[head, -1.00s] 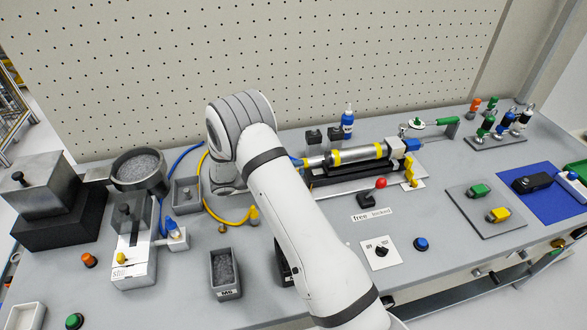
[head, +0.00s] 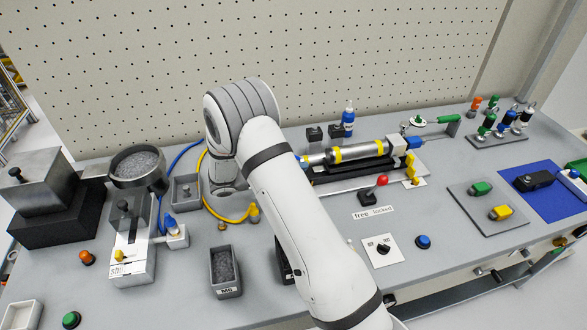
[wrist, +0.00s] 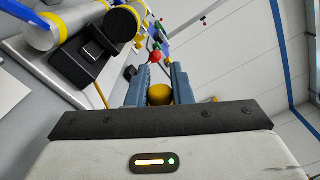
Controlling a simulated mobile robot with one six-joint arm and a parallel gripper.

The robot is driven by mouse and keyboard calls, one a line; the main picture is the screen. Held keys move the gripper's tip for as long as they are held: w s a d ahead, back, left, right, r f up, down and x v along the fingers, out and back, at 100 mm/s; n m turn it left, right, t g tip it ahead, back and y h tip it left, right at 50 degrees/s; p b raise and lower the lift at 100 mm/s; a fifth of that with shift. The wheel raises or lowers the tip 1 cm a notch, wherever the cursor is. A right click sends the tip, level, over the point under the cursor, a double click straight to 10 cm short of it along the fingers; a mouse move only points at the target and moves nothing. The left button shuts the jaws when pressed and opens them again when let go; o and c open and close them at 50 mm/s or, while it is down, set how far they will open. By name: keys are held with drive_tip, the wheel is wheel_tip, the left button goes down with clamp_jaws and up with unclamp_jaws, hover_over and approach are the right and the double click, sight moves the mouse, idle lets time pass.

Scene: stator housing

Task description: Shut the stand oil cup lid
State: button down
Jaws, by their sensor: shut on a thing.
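In the wrist view my gripper (wrist: 159,88) has its two blue-grey fingers on either side of a yellow ball knob (wrist: 160,95), and is shut on it. I cannot tell whether this knob belongs to the oil cup lid. In the head view my gripper is hidden behind my own arm.
A red-knobbed lever (head: 383,180) stands in front of the cylinder, near a "free / locked" label (head: 374,212). A dial plate (head: 382,248) and a blue button (head: 423,242) are nearer the front. A grey bin (head: 226,272) and a yellow hose (head: 222,214) are left of my arm.

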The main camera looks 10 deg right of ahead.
drive_tip(key=m, duration=0.1)
drive_tip(key=s+m+b, duration=0.1)
drive_tip(key=m, duration=0.1)
drive_tip(key=s+m+b, duration=0.1)
drive_tip(key=shift+d+f+m, duration=0.1)
drive_tip(key=shift+f+m, duration=0.15)
drive_tip(key=shift+m, duration=0.05)
drive_tip(key=m+b, duration=0.1)
drive_tip(key=m, duration=0.1)
drive_tip(key=s+m+b, duration=0.1)
drive_tip(key=f+m+b, duration=0.1)
drive_tip(key=m, duration=0.1)
drive_tip(key=shift+s+m, duration=0.3)
drive_tip(key=shift+s, duration=0.05)
drive_tip(key=shift+b, duration=0.3)
drive_tip(key=c, duration=1.3)
unclamp_jaws()
drive_tip(key=shift+r, duration=0.1)
wheel_tip(320, 180, up, 10)
drive_tip(key=shift+c, duration=0.3)
